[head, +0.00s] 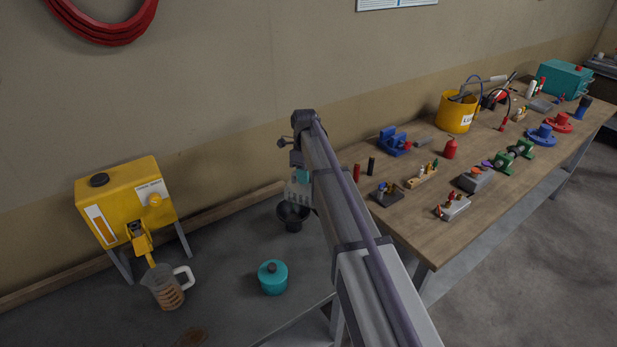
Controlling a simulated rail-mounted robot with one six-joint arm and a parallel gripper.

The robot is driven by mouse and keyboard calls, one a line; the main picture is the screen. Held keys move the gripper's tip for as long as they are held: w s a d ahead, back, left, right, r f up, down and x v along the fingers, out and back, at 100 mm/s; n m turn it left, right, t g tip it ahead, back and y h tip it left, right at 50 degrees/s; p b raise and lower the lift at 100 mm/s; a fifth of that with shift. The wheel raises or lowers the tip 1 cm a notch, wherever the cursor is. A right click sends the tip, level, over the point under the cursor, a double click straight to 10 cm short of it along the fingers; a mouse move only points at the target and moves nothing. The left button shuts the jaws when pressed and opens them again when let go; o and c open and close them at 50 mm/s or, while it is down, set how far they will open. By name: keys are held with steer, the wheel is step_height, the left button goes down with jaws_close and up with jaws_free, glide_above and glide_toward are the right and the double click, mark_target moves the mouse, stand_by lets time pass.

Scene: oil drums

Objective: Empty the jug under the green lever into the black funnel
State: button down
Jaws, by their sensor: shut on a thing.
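My arm crosses the middle of the view, and its wrist bends down at the far end. My gripper (300,176) is there, partly hidden by the arm. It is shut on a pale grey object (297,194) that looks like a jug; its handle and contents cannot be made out. The black funnel (293,215) is just below it, low near the wall. Another clear jug (160,282) with a white handle and brown marks or contents stands at left, under the spout and yellow lever (142,243) of a yellow drum (125,205). I see no green lever.
A teal pot (272,280) with a dark knob stands in front of the funnel. A wooden workbench (440,230) at right holds a yellow bucket (456,112), a blue vise (393,140) and several small tools. The grey surface between the left jug and the teal pot is clear.

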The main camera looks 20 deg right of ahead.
steer(key=shift+w+a+r+g+h, duration=0.4)
steer(key=shift+w+a, duration=0.05)
stand_by(2.3)
